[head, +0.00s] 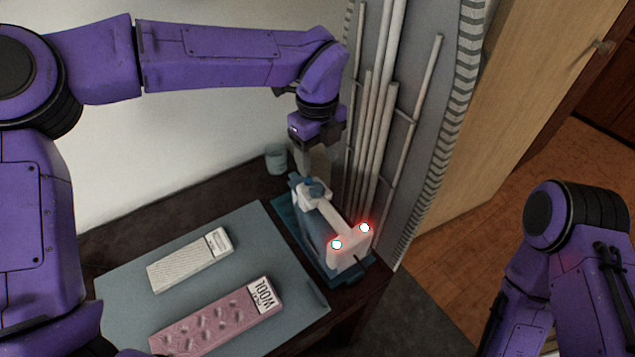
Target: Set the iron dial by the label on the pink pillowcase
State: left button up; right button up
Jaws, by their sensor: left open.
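The pink pillowcase (205,322) lies folded on a grey-blue mat (120,285) at the lower left. Its white label (263,296) reads WOOL in large letters; the smaller print is too small to tell. The white and blue iron (335,218) rests on a teal base (350,276) at the table's right end. A blue dial (315,188) sits at the iron's far end; its setting is too small to read. My left gripper (316,168) is open, pointing down just above the dial; contact cannot be told. My right arm is at the right, its gripper out of view.
A white folded cloth (185,264) with its own label (217,241) lies on the mat. A small grey cup (276,158) stands behind the iron. Pale vertical pipes (375,130) rise close beside the iron.

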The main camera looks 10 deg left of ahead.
aim_at(317, 188)
pick_arm(q)
notch_tip(317, 188, down, 9)
jog(key=shift+r+p, duration=0.2)
jog(key=shift+p, duration=0.25)
jog(key=c, duration=1.1)
